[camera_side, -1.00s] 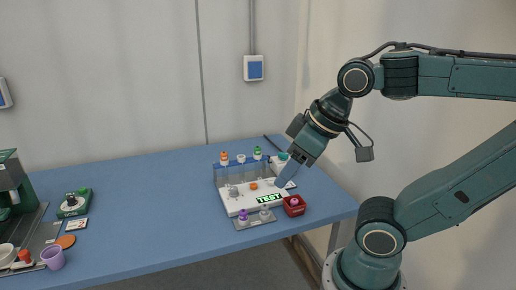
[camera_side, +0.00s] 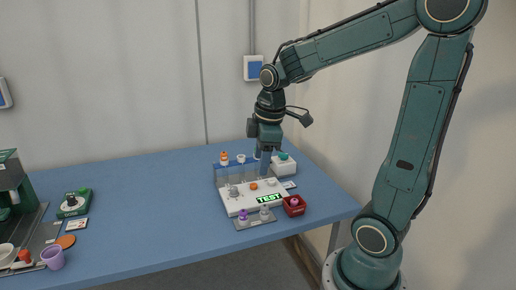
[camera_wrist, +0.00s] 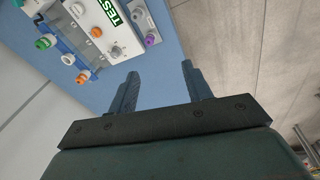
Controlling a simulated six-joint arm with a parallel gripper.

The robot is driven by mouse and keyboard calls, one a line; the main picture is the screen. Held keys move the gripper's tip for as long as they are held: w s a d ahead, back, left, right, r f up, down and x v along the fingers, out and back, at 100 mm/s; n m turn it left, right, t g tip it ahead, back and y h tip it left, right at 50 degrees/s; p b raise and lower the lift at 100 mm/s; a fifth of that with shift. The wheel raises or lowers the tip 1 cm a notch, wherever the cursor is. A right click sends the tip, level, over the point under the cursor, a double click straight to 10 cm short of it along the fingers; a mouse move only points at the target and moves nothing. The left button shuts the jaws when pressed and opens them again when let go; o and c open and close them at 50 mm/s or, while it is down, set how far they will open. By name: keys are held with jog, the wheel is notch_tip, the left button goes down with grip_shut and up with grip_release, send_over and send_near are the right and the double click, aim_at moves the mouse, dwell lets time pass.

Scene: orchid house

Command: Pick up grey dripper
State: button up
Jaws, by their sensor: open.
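The grey dripper (camera_side: 264,212) appears to be the small grey-topped piece on the metal plate (camera_side: 254,222) at the front of the white test unit (camera_side: 236,206). A purple-topped piece (camera_side: 243,215) stands left of it. In the wrist view the grey piece (camera_wrist: 138,15) is near the top edge, beside the purple one (camera_wrist: 151,39). My gripper (camera_side: 264,168) points down over the right rear of the test unit, behind and above the grey piece. In the wrist view my gripper (camera_wrist: 158,72) is open, with nothing between its fingers.
A clear rack with orange-capped (camera_side: 224,156) and white-capped (camera_side: 240,158) vials stands at the unit's back. A red box (camera_side: 294,206) sits to the right, and a white box (camera_side: 284,167) behind. A green device (camera_side: 75,204) and purple cup (camera_side: 53,258) are far left. The middle table is clear.

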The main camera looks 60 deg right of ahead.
jog(key=w+d+f+n+g, duration=0.2)
jog(key=d+f+n, duration=0.2)
jog(key=d+f, duration=0.4)
jog(key=shift+w+d+y, duration=0.35)
jog(key=shift+d+y, duration=0.05)
send_over(265, 206)
jog(key=shift+w+d+f, duration=0.1)
jog(key=shift+d+f, duration=0.05)
jog(key=shift+f, duration=4.1)
jog(key=shift+f, duration=0.1)
jog(key=shift+f, duration=2.5)
jog(key=shift+c, duration=0.2)
jog(key=c, duration=1)
